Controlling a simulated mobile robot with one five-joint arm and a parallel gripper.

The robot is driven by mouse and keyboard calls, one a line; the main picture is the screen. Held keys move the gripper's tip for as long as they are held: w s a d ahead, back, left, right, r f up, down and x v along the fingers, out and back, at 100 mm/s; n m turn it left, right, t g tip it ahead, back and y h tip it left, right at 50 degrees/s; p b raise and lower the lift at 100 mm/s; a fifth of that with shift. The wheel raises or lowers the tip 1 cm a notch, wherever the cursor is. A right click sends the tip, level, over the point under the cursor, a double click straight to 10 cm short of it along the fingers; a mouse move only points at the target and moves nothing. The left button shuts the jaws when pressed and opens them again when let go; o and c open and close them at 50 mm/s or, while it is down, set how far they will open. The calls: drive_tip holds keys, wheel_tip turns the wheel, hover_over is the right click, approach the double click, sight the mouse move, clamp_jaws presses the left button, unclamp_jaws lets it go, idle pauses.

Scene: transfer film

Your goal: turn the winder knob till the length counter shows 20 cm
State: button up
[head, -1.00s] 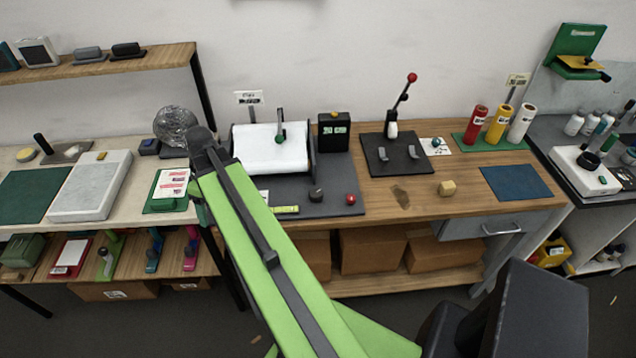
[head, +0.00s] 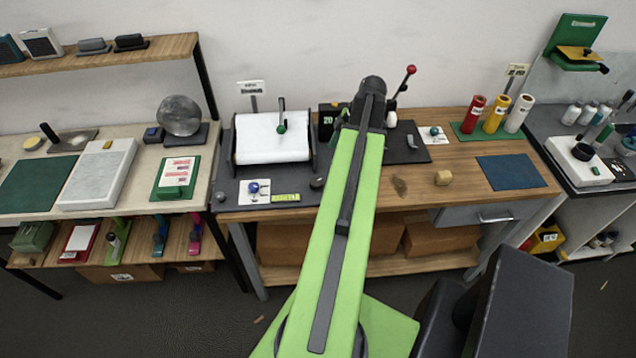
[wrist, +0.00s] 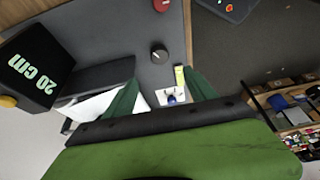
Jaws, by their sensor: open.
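The length counter, a black box (wrist: 30,68) with a yellow button, reads "20 cm" in the wrist view. In the head view the counter (head: 327,121) is partly behind my arm, with "20" showing. The dark winder knob (wrist: 159,53) stands on the grey base board, beyond my fingertips in the wrist view; it also shows in the head view (head: 317,183), just left of my arm. My gripper (wrist: 162,80) is open, its two green fingers apart with nothing held between them. In the head view my arm hides the gripper.
A white film roll (head: 270,140) lies on the winder, left of the counter. A lever stand with a red ball (head: 411,69) is to the right. A card with a blue knob (head: 254,188) lies at the board's front left.

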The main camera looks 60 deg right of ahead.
sight(317, 181)
drive_tip(key=b+x, duration=1.1)
drive_tip(key=x, duration=0.2)
drive_tip(key=shift+f, duration=0.25)
drive_tip(key=shift+w+a+f+b, duration=0.15)
drive_tip(key=shift+w+f+b, duration=0.2)
drive_tip(key=shift+f+b, duration=0.15)
drive_tip(key=shift+c, duration=0.4)
drive_tip(key=c, duration=1.3)
drive_tip(key=shift+s+a+m+h, duration=0.1)
drive_tip(key=shift+a+m+h, duration=0.15)
drive_tip(key=shift+m, duration=0.65)
drive_tip(key=shift+d+m+t+h, duration=0.15)
drive_tip(key=shift+m+t+h, duration=0.3)
drive_tip(key=shift+m, duration=0.75)
